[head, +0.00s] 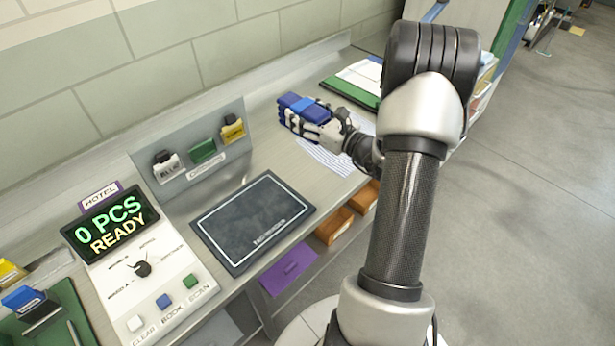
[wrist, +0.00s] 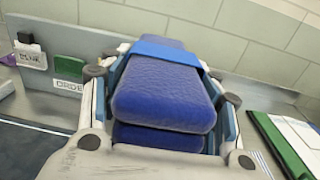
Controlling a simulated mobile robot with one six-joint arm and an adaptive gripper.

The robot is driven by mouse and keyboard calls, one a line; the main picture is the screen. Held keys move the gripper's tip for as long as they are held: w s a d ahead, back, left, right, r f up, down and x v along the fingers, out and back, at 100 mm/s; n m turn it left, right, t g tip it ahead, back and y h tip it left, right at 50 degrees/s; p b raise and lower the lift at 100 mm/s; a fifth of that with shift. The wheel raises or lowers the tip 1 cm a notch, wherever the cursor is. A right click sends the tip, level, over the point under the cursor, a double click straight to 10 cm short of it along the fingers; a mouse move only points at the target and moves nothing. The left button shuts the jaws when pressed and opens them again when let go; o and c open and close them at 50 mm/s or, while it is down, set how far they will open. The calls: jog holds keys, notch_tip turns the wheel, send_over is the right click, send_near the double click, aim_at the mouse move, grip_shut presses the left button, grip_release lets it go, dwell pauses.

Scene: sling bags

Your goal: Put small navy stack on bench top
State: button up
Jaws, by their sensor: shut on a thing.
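The small navy stack (head: 297,103) is a pile of navy pieces with a brighter blue band around it. It also shows large in the middle of the wrist view (wrist: 163,95). My gripper (head: 305,115) is shut on it, with a finger on each side in the wrist view (wrist: 165,85). The stack is over the right part of the grey bench top (head: 262,125), near a striped sheet (head: 335,160). I cannot tell whether its underside touches the bench.
A dark square pad (head: 253,222) lies on the bench, left of the stack. A counter display (head: 110,222) reads 0 PCS READY above a control panel. A sign board (head: 190,150) with small blocks stands behind. A green clipboard (head: 350,94) lies to the right.

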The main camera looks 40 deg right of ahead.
jog(key=shift+s+d+f+h, duration=0.15)
jog(key=shift+d+h, duration=0.15)
jog(key=shift+d, duration=0.25)
notch_tip(320, 180, down, 20)
jog(key=b, duration=0.6)
jog(key=shift+d+r, duration=0.1)
jog(key=shift+r, duration=0.25)
jog(key=o, duration=0.9)
jog(key=shift+f, duration=0.25)
jog(key=shift+c, duration=0.2)
jog(key=o, duration=0.5)
jog(key=shift+r, duration=0.1)
jog(key=shift+o, duration=0.3)
